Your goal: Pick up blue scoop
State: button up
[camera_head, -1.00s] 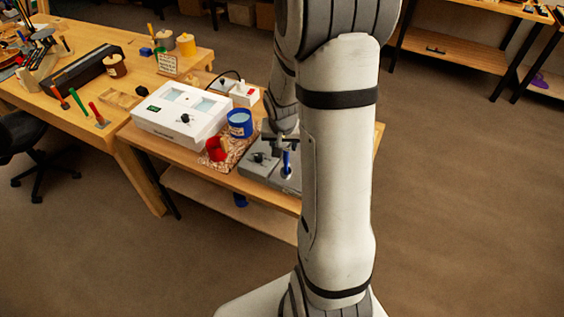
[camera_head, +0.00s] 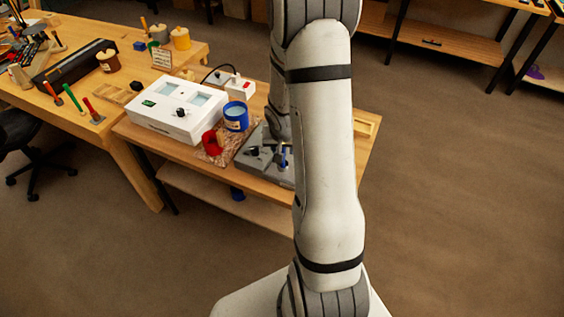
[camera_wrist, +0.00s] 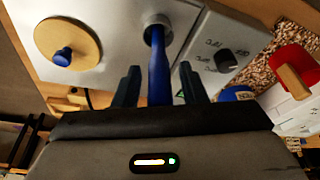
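The blue scoop (camera_wrist: 158,62) stands in a round metal opening of a grey device, its handle pointing toward my wrist camera. Its bowl is hidden in the opening. In the head view the scoop (camera_head: 284,156) shows as a small blue upright piece beside my arm. My gripper (camera_wrist: 160,72) has its two dark fingers apart, one on each side of the handle. A gap shows between each finger and the handle. In the head view my arm covers most of the gripper.
The grey device (camera_head: 257,172) also has a wooden lid (camera_wrist: 84,35) with a blue knob, and a dial. To its left are a blue pot (camera_head: 235,116), a red object (camera_head: 211,144) and a white box (camera_head: 165,118). Open floor lies to the right.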

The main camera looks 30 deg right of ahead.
grip_shut()
jog(key=shift+r, duration=0.15)
